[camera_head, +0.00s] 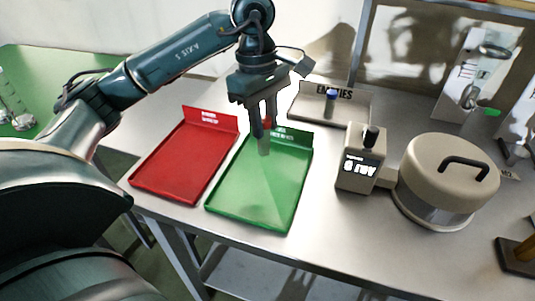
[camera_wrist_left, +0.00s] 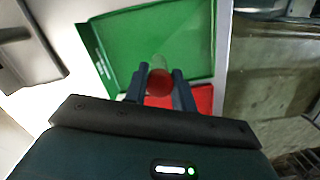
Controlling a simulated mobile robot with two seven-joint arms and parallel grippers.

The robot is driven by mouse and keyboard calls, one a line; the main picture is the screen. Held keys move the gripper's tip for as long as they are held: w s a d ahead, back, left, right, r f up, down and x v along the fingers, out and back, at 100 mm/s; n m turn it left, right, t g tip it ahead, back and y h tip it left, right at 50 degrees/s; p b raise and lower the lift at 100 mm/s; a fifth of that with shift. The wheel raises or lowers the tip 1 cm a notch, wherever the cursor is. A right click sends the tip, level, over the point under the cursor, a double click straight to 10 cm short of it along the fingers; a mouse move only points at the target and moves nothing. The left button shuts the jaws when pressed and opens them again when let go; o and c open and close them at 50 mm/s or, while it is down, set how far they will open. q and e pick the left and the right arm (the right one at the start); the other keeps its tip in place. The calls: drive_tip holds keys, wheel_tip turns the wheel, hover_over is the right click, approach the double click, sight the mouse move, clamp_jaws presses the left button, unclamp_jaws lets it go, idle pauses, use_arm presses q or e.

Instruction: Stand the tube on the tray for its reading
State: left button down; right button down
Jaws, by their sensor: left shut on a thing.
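My left gripper (camera_head: 263,122) is shut on a tube (camera_head: 264,145) with a red cap. It holds the tube upright over the back part of the green tray (camera_head: 245,200); I cannot tell whether the tube's foot touches the tray. In the left wrist view the tube's red cap (camera_wrist_left: 158,84) sits between the two fingers (camera_wrist_left: 160,85), with the green tray (camera_wrist_left: 190,35) beyond. My right gripper is not in view.
A red tray (camera_head: 165,172) lies left of the green one. An empties holder (camera_head: 352,108) with a blue-capped tube (camera_head: 330,97) stands behind. A beige gauge box (camera_head: 355,180) and a lidded round vessel (camera_head: 425,170) stand at right. The green tray's front is clear.

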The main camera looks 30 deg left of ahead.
sight(265, 153)
use_arm(q)
wheel_tip(265, 153, down, 3)
drive_tip(key=shift+s+r, duration=0.1)
wheel_tip(265, 153, down, 4)
drive_tip(key=shift+f, duration=0.25)
drive_tip(key=shift+f, duration=0.2)
drive_tip(key=c, duration=1.1)
unclamp_jaws()
drive_tip(key=shift+r, duration=0.1)
drive_tip(key=shift+c, duration=0.2)
drive_tip(key=shift+r, duration=0.15)
drive_tip(key=r, duration=0.4)
drive_tip(key=a+r, duration=0.1)
drive_tip(key=r, duration=0.7)
drive_tip(key=shift+w+a, duration=0.2)
